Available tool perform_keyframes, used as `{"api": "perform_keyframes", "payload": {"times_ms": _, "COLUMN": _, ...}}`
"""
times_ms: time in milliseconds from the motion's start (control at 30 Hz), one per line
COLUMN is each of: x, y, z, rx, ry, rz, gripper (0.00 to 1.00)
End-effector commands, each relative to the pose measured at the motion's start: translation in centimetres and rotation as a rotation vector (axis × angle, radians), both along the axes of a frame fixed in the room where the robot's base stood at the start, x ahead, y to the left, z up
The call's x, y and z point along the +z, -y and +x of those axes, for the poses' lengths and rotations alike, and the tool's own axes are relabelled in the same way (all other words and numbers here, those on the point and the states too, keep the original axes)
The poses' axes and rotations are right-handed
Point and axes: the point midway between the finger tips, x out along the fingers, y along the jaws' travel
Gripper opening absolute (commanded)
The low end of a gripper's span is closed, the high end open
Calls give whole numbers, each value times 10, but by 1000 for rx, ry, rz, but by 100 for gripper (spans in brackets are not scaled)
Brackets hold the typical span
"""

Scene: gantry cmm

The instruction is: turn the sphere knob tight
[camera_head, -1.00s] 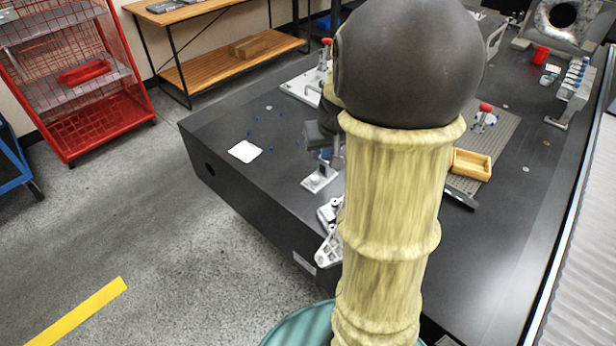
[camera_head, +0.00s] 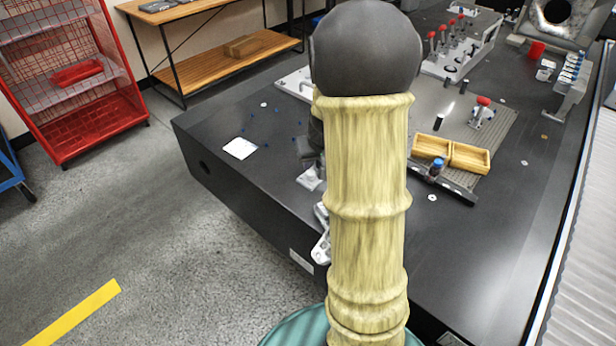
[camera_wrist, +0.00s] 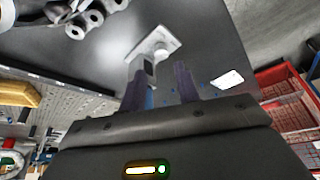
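I cannot clearly make out a sphere knob in either view. A small metal fixture with a pale base plate and a post (camera_wrist: 155,45) shows in the wrist view, just beyond my fingers. In the head view its plate (camera_head: 309,180) is partly hidden by my arm. My gripper (camera_wrist: 160,72) has its two dark fingers apart. The left finger overlaps the fixture's post in the picture; I cannot tell whether they touch. A bit of blue shows beside that finger. I see nothing clearly held.
On the dark table (camera_head: 215,120) are a white card (camera_head: 239,148), a wooden two-part tray (camera_head: 451,152), a red-knobbed clamp (camera_head: 481,112) and a light bracket (camera_head: 321,245) close to my arm. A red wire cage (camera_head: 80,100) stands at the left. The table's left part is mostly clear.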

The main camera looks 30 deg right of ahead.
Motion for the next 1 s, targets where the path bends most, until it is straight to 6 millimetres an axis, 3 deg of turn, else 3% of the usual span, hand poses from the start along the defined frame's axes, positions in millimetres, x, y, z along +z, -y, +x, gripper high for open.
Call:
{"api": "perform_keyframes", "payload": {"times_ms": 100, "x": -24, "y": 2, "z": 8, "rx": -2, "ry": -3, "rz": 1, "gripper": 32}}
{"api": "perform_keyframes", "payload": {"times_ms": 400, "x": -65, "y": 6, "z": 25, "rx": -1, "ry": -1, "rz": 1, "gripper": 32}}
{"api": "perform_keyframes", "payload": {"times_ms": 800, "x": -71, "y": 6, "z": 29, "rx": 0, "ry": 0, "rz": 0, "gripper": 32}}
{"api": "perform_keyframes", "payload": {"times_ms": 967, "x": -71, "y": 6, "z": 29, "rx": 0, "ry": 0, "rz": 0, "gripper": 1}}
{"api": "perform_keyframes", "payload": {"times_ms": 1000, "x": -71, "y": 6, "z": 29, "rx": 0, "ry": 0, "rz": 0, "gripper": 0}}
